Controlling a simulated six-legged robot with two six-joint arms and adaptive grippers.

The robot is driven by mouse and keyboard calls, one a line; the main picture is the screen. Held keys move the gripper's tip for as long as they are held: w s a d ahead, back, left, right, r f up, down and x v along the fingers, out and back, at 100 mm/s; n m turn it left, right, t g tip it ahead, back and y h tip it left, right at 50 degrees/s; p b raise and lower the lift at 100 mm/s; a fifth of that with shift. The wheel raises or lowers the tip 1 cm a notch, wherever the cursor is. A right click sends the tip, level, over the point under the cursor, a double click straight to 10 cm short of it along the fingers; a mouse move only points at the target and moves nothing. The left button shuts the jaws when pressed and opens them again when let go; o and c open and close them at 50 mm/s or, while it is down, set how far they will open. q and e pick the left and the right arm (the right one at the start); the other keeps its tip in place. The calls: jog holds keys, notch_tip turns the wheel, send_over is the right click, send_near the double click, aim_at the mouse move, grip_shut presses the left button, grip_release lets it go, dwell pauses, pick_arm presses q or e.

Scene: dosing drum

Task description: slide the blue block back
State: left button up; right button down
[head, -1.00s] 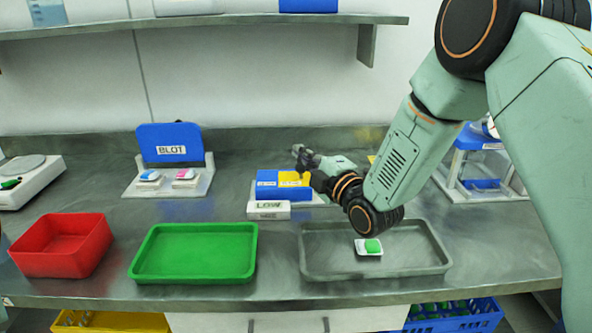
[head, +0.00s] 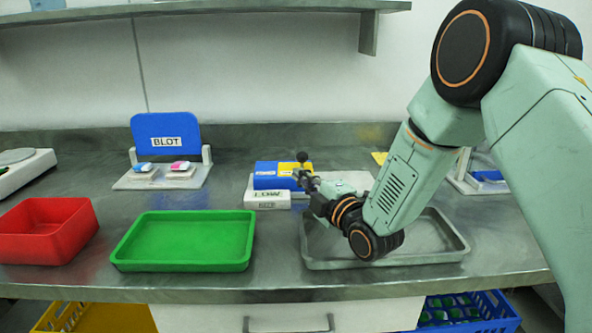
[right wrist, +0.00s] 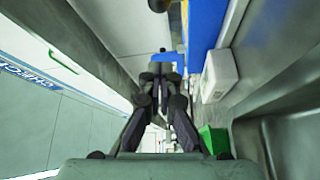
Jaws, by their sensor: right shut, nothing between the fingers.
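The blue block (head: 277,175) lies on a white base near the middle of the bench, with a yellow part at its right end. A black knob (head: 302,157) shows above the yellow part. My right gripper (head: 301,174) is shut and empty, in front of the block's right end in the head view. In the right wrist view the blue block (right wrist: 206,28) is up and to the right of the shut fingertips (right wrist: 161,76); whether they touch it I cannot tell. My left gripper is out of view.
A white label block (head: 267,199) stands in front of the blue block. A green tray (head: 184,264), a red bin (head: 40,250) and a grey tray (head: 420,259) line the front edge. The BLOT stand (head: 166,134) is at the back left.

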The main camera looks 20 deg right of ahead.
aim_at(281, 175)
jog(key=b+x, duration=0.1)
jog(key=x, duration=0.8)
jog(key=shift+w+a+r+b, duration=0.1)
jog(key=shift+w+a+b, duration=0.05)
jog(key=shift+w+b, duration=0.15)
jog(key=d, duration=0.3)
jog(key=shift+f+b, duration=0.25)
jog(key=shift+b, duration=0.05)
jog(key=shift+s+d+f, duration=0.1)
jog(key=shift+d, duration=0.4)
jog(key=shift+a, duration=0.15)
jog(key=s+d+p, duration=0.1)
jog(key=d, duration=0.3)
jog(key=s+d+p, duration=0.1)
jog(key=d+p, duration=0.1)
jog(key=d, duration=0.3)
jog(key=s+d+p, duration=0.1)
jog(key=s+d, duration=0.1)
jog(key=d, duration=0.3)
jog(key=shift+d+p, duration=0.1)
jog(key=shift+p, duration=0.2)
jog(key=shift+s+d, duration=0.2)
jog(key=shift+d, duration=0.45)
